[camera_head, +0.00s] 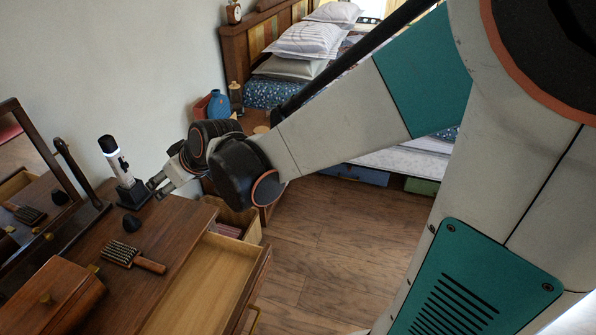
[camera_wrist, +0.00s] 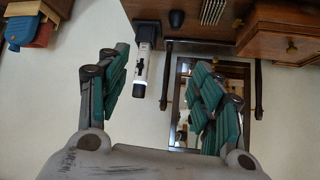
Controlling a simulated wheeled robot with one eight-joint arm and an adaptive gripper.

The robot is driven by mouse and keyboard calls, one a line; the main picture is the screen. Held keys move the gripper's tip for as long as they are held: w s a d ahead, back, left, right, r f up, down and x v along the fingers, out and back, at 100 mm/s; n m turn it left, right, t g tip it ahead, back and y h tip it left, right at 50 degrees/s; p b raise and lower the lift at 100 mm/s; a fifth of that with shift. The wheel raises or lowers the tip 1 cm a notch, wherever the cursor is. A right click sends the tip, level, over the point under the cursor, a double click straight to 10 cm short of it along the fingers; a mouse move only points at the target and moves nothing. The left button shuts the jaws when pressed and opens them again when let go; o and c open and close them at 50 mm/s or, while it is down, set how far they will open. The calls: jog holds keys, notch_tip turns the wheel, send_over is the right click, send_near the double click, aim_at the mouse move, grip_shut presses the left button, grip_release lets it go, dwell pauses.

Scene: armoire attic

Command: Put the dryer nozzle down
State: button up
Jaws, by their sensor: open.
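A small dark, rounded piece that looks like the dryer nozzle (camera_head: 131,223) sits on the wooden dresser top (camera_head: 178,228), between the hairbrush and the black stand. It also shows at the top of the wrist view (camera_wrist: 177,18). My gripper (camera_head: 157,187) is beside the black stand, near the dresser's far edge. In the wrist view my gripper (camera_wrist: 160,80) has its fingers spread wide, with nothing held between them. The nozzle stands apart from the fingers.
A white and black cylinder (camera_head: 115,158) stands upright in a black stand (camera_head: 132,195). A hairbrush (camera_head: 133,257) lies nearby, with a wooden box (camera_head: 55,296) in front. A mirror (camera_head: 27,180) stands at left. An open drawer (camera_head: 212,285) juts out right.

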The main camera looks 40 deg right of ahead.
jog(key=s+d+r+m+h, duration=0.1)
jog(key=s+d, duration=0.3)
jog(key=s, duration=0.7)
jog(key=s+d+r+m+g+h, duration=0.1)
jog(key=s+d, duration=0.3)
jog(key=s, duration=0.7)
jog(key=shift+d+r+m+g+h, duration=0.3)
jog(key=shift+d+r+m+h, duration=0.15)
jog(key=shift+m+h, duration=0.35)
jog(key=shift+s, duration=0.1)
